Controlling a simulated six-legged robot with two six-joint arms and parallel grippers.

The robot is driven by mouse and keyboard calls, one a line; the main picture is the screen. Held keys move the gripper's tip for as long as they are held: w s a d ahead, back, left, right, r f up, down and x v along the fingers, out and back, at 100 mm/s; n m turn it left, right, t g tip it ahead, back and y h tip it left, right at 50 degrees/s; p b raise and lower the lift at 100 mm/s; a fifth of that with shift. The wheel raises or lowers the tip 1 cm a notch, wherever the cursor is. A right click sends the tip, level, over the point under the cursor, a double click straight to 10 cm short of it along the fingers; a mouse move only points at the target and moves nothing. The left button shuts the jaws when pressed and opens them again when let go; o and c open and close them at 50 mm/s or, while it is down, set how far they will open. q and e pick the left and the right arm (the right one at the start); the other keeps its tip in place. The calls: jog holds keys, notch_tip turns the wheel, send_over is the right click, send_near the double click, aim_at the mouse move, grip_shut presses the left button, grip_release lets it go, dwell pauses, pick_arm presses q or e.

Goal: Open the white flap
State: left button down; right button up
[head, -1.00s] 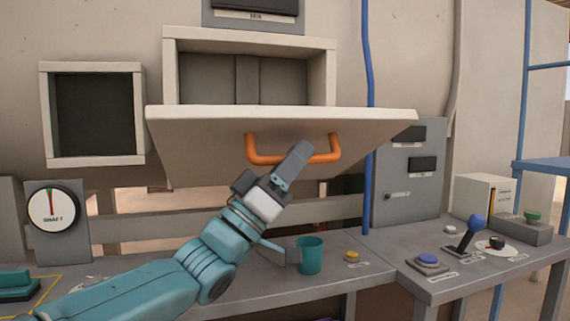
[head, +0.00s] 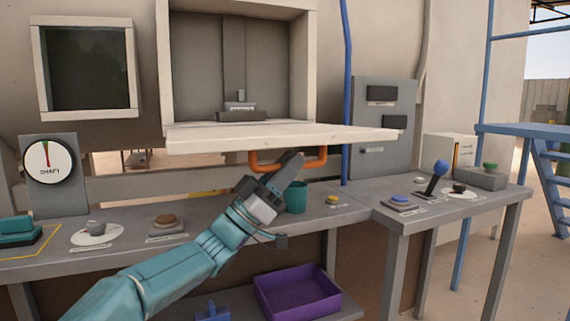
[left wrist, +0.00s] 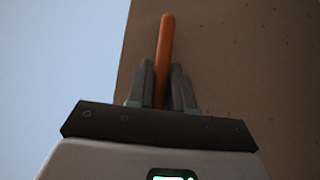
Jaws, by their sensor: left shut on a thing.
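The white flap (head: 270,135) hangs folded down and out from the lower edge of a white-framed opening (head: 308,65) in the wall, close to level. Its orange handle (head: 258,166) is on the underside, toward the front edge. My left gripper (head: 290,163) is shut on the orange handle at its middle, below the flap. In the left wrist view the orange handle (left wrist: 166,45) stands between the two fingers (left wrist: 161,88). Inside the opening a small grey block-like fixture (head: 240,110) is visible. My right gripper is not in view.
A teal cup (head: 296,198) stands on the bench just behind my gripper. A purple bin (head: 298,294) sits on the shelf below.

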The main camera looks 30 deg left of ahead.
pick_arm(q)
jog(key=shift+r, duration=0.15)
jog(key=c, duration=1.1)
grip_release()
jog(key=v, duration=1.6)
jog(key=shift+f, duration=0.3)
